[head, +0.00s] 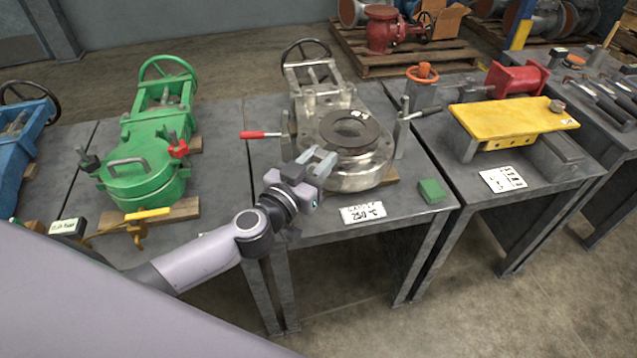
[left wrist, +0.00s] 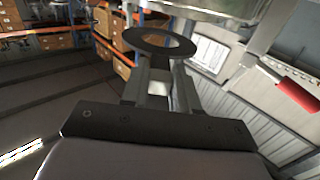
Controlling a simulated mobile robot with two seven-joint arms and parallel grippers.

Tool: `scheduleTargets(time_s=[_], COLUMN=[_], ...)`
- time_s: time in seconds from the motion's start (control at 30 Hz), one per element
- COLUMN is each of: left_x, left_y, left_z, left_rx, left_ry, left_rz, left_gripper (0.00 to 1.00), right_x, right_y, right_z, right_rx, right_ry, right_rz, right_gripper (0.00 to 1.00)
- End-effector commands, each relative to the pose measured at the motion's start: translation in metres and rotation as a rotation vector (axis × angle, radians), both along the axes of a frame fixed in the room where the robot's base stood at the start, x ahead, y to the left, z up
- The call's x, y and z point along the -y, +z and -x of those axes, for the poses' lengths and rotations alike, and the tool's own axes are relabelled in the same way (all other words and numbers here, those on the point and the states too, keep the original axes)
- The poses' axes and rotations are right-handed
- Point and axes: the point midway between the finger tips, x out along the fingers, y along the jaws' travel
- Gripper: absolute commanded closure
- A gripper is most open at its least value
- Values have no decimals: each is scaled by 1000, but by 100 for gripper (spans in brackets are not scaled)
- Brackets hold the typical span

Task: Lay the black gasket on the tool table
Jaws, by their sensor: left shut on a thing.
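The black gasket (head: 372,135) is a flat dark ring over the open flange of the silver valve (head: 345,178). My left gripper (head: 322,160) is shut on the gasket's near edge. In the left wrist view the gasket (left wrist: 133,40) sits at the tips of my left gripper (left wrist: 160,68), with the flange's metal rim close by; the exact gap is unclear. A table at the far right (head: 597,128), with several dark tools on it, looks like the tool table. My right gripper is not in view.
A red-handled lever (head: 262,134) and an upright clamp (head: 402,130) flank the valve. A green block (head: 431,191) lies near its table's right edge. Green valve (head: 140,185) at left.

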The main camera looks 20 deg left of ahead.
Motion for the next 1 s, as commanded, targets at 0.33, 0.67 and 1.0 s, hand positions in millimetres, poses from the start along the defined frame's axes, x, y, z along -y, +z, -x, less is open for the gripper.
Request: scheduleTargets(time_s=[0.33,0.67,1.0], left_x=[0,0,0], left_y=[-37,-42,-46], left_z=[0,0,0], left_rx=[-1,0,-1], left_ry=[1,0,0], left_rz=[2,0,1], left_gripper=[100,100,45], right_x=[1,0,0], right_y=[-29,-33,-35], right_z=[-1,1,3], right_rx=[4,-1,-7], right_ry=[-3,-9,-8], right_rz=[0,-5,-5], right_gripper=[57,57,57])
